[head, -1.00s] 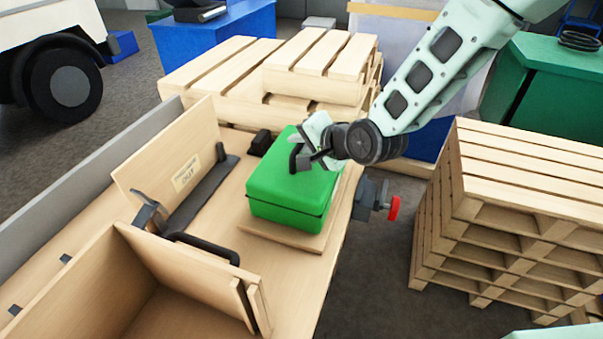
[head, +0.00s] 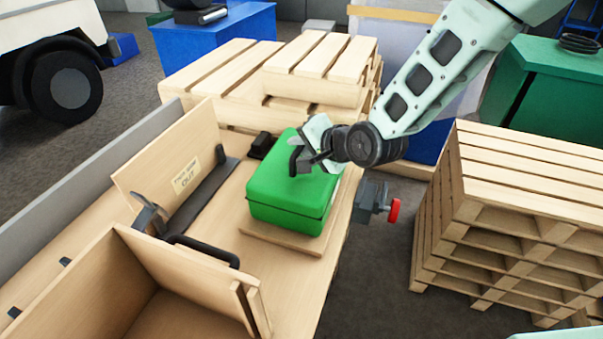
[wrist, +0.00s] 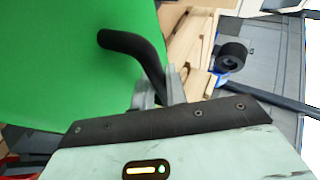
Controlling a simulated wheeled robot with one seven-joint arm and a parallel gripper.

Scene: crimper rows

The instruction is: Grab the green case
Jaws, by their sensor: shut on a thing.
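The green case (head: 292,190) sits on a thin wooden board (head: 285,239) on the workbench, with a dark handle (head: 294,160) on its top. My gripper (head: 303,163) is at the top of the case, shut on the handle. In the wrist view the green case (wrist: 75,60) fills the left side and its black handle (wrist: 135,48) runs down into the jaws (wrist: 160,92). The fingertips are partly hidden. I cannot tell whether the case touches the board everywhere.
A wooden bin (head: 190,275) and an upright panel with a label (head: 170,165) stand left of the case. A vise with a red knob (head: 394,210) is at the bench's right edge. Pallets are stacked behind (head: 325,60) and right (head: 520,215).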

